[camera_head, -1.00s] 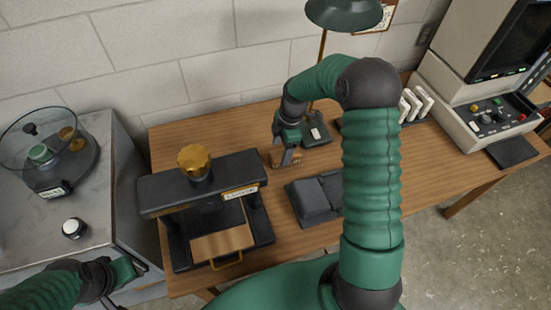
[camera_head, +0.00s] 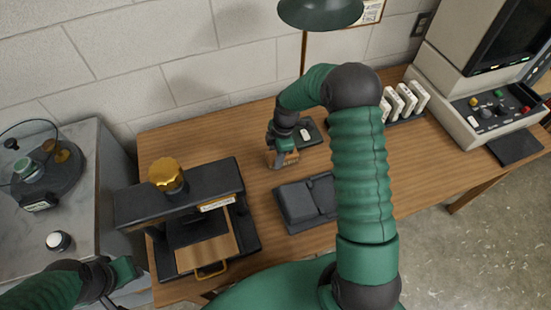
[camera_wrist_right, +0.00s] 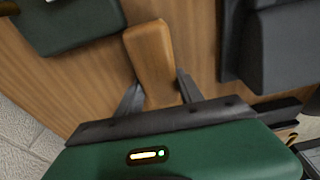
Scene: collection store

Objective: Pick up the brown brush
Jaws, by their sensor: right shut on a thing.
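The brown brush (camera_wrist_right: 150,55) is a wooden block between the two dark fingers of my right gripper (camera_wrist_right: 157,92) in the right wrist view. In the head view the brush (camera_head: 291,158) shows beside the fingertips of my right gripper (camera_head: 276,164), over the wooden desk. My right gripper is shut on it. Whether the brush touches the desk is hard to tell. The brush's bristles cannot be made out. My left gripper (camera_head: 125,272) is at the lower left in the head view, by the grey cabinet, and its fingers are too unclear to judge.
A black press with a gold knob (camera_head: 168,174) stands left on the desk (camera_head: 255,190). A dark grey cradle (camera_head: 305,203) lies in front of the brush. A green lamp (camera_head: 320,12) stands behind. White boxes (camera_head: 405,100) and a reader machine (camera_head: 470,105) are at the right.

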